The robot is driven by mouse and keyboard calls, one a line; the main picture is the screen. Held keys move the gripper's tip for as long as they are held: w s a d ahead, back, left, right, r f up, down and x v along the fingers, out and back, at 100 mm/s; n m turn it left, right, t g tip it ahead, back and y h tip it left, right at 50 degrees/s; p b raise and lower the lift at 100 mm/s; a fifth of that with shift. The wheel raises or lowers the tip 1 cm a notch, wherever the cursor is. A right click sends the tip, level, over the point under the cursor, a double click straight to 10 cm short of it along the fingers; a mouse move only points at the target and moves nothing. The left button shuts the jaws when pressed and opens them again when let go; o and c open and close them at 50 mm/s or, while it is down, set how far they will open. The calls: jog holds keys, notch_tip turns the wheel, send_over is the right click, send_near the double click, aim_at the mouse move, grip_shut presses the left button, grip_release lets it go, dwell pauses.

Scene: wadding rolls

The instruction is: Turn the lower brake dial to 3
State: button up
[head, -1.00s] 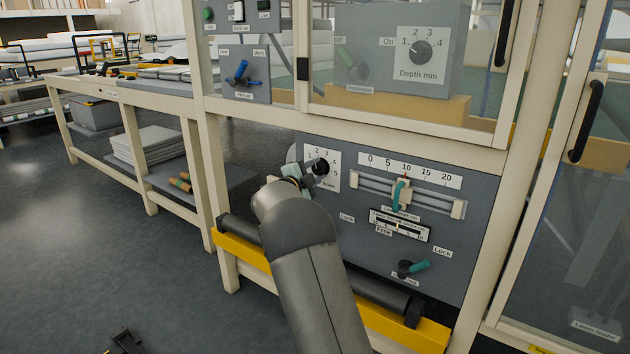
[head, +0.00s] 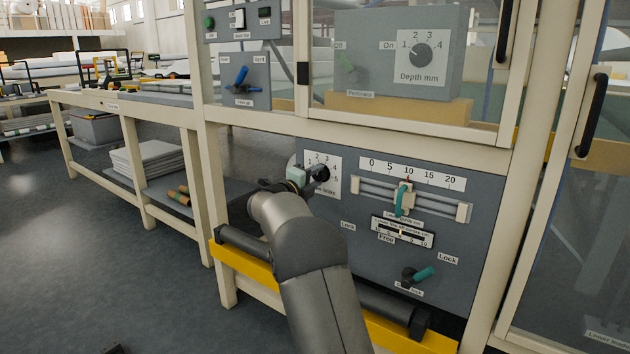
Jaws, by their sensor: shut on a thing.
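The lower brake dial (head: 321,172) is a black knob on a white plate (head: 334,160) numbered from 1 upward, at the upper left of the grey lower panel. My gripper (head: 312,174) is at the dial from the left and shut on the knob. My wrist hides the plate's lower left part and some of its label. The knob's pointer is too small and covered to read, so I cannot tell which number it points to.
Right of the dial are a slider with a teal handle (head: 401,199) on a 0 to 20 scale and a lower teal-handled lock lever (head: 423,273). A yellow bar (head: 236,259) runs below the panel. Above is a Depth mm dial (head: 421,53) behind the frame.

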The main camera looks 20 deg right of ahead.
dwell(0.3)
jog(key=o, duration=1)
jog(key=shift+a, duration=0.1)
jog(key=p+v, duration=0.3)
jog(key=v, duration=1.4)
jog(key=shift+p, duration=0.35)
jog(key=shift+a, duration=0.15)
